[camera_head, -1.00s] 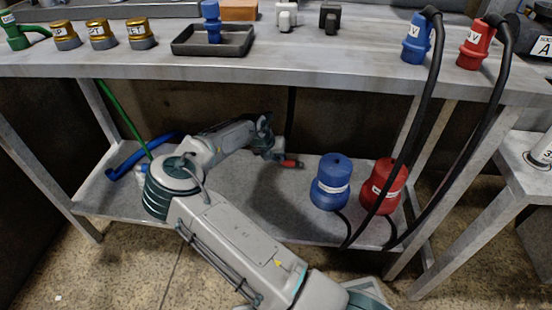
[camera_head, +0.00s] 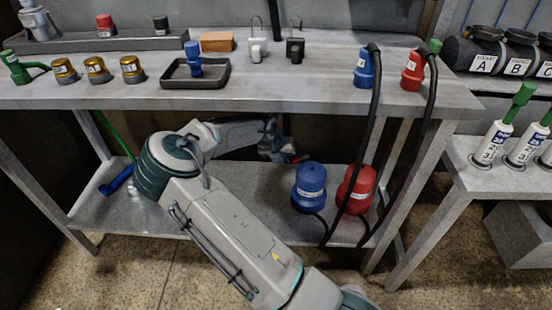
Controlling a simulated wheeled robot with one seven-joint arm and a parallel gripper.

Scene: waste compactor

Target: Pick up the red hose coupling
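A red hose coupling (camera_head: 412,72) with a white label stands on the right of the bench top, with a black hose at its top. A similar blue coupling (camera_head: 364,70) stands to its left. My gripper (camera_head: 287,152) is under the bench top, above the lower shelf, well left of and below the red coupling. A small red piece (camera_head: 296,159) shows at its tip; I cannot tell whether it is held. The fingers are too small and dark to read.
The bench top (camera_head: 290,94) lies above my arm. A red canister (camera_head: 355,188) and blue canister (camera_head: 309,187) stand on the lower shelf (camera_head: 250,185), with black hoses hanging in front. A black tray (camera_head: 196,80) is on the bench. A side table (camera_head: 475,165) stands right.

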